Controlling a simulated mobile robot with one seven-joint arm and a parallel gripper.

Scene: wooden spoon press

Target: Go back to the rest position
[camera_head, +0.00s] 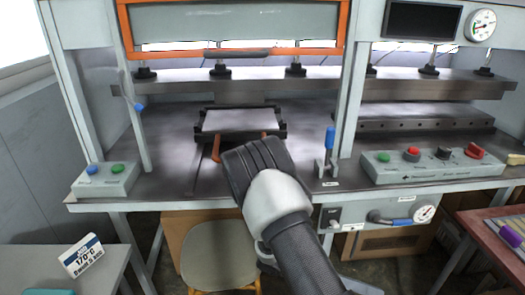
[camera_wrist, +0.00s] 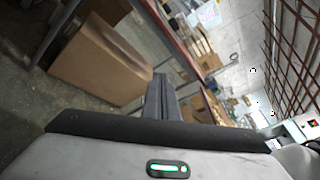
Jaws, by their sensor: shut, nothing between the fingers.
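In the wrist view my gripper (camera_wrist: 162,97) is shut, with its dark fingers together and nothing between them. It points out over open space, with a cardboard box (camera_wrist: 103,62) behind it to the left. In the head view my grey and black arm reaches up from the bottom centre in front of the press bench. My fingers cannot be made out in that view.
The press bench (camera_head: 300,189) has an orange-framed guard (camera_head: 232,51), raised, and a tray (camera_head: 238,121) on its left side. A control box (camera_head: 105,180) and a button panel (camera_head: 432,166) sit on its front edge. A stool (camera_head: 220,250) stands below.

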